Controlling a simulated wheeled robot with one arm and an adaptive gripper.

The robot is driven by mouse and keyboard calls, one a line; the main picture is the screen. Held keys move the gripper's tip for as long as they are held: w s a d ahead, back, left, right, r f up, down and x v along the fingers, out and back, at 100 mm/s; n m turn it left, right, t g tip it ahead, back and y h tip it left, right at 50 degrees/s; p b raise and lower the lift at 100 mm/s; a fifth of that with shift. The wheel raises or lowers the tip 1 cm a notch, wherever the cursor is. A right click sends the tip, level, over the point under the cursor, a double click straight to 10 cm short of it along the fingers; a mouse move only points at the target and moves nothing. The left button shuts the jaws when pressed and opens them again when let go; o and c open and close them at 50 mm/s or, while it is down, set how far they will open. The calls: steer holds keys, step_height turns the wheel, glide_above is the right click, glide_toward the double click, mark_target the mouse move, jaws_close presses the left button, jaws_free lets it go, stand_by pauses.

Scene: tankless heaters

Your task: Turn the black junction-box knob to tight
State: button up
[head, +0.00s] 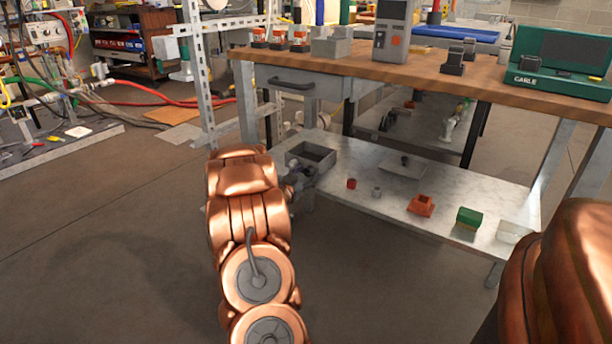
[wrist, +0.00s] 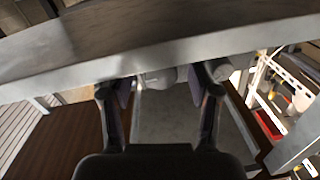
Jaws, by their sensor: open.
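On the lower shelf in the head view, a pale grey flat box or plate (head: 403,170) has a small black knob-like part (head: 405,160) on top. It may be the junction-box knob, but it is too small to tell its setting. My gripper (head: 300,176) is at the left end of the shelf, beside a grey open tray and well left of the black part. My arm partly hides it. In the wrist view my gripper (wrist: 163,90) is open, its two dark fingers apart, with nothing held. The black part cannot be made out there.
The lower shelf (head: 455,195) also holds a grey tray (head: 312,154), a red cube (head: 351,184), an orange block (head: 421,205) and a green block (head: 468,218). The wooden bench top (head: 440,83) overhangs it. A pale metal edge (wrist: 150,65) crosses close in the wrist view.

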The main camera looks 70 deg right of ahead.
steer(key=c, duration=1.2)
steer(key=shift+o, duration=0.2)
steer(key=shift+m, duration=0.8)
steer(key=o, duration=1.2)
steer(key=shift+c, duration=0.2)
